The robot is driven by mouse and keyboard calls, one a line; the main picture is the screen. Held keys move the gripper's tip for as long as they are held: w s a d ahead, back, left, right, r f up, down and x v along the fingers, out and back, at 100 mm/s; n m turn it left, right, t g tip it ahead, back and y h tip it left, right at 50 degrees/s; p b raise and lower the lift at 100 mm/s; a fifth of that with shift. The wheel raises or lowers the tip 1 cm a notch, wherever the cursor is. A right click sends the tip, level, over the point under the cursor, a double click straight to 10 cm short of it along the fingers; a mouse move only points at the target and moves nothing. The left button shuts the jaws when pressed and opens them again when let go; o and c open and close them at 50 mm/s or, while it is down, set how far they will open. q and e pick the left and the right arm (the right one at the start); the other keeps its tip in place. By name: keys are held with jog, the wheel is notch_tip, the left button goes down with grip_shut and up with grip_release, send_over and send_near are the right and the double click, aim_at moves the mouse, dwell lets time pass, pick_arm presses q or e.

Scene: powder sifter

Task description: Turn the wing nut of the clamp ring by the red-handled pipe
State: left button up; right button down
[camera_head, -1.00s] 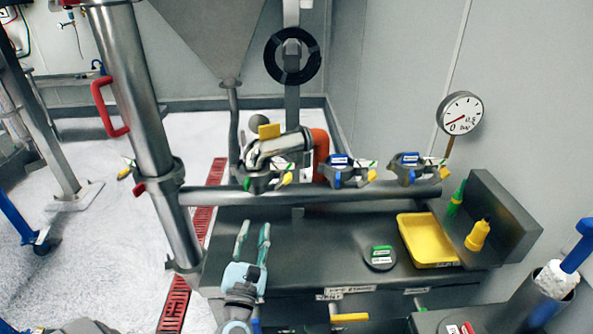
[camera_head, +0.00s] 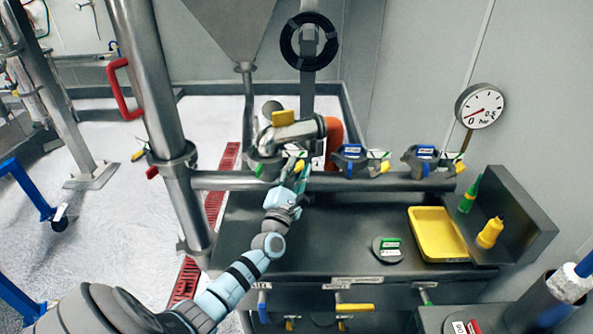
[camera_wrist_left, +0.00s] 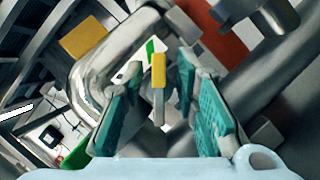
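The red-handled pipe (camera_head: 148,90) stands upright at the left in the head view. A clamp ring (camera_head: 262,168) sits nearby on the horizontal pipe, under a shiny bent pipe. Its yellow wing nut (camera_head: 299,166) is partly hidden by my left gripper (camera_head: 291,172). In the left wrist view, the yellow-tipped wing nut (camera_wrist_left: 159,70) stands on a grey stem between the teal fingers of my left gripper (camera_wrist_left: 160,76). The fingers are apart, with gaps visible on both sides of it. My right gripper is not in view.
Two more clamp rings (camera_head: 352,160) (camera_head: 431,161) sit to the right on the horizontal pipe. An orange-red pipe (camera_head: 334,140) stands close behind the gripper. A yellow tray (camera_head: 437,234) and yellow bottle (camera_head: 490,233) are on the bench (camera_head: 320,235).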

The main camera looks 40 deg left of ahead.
pick_arm(q)
jog(key=shift+s, duration=0.15)
grip_shut()
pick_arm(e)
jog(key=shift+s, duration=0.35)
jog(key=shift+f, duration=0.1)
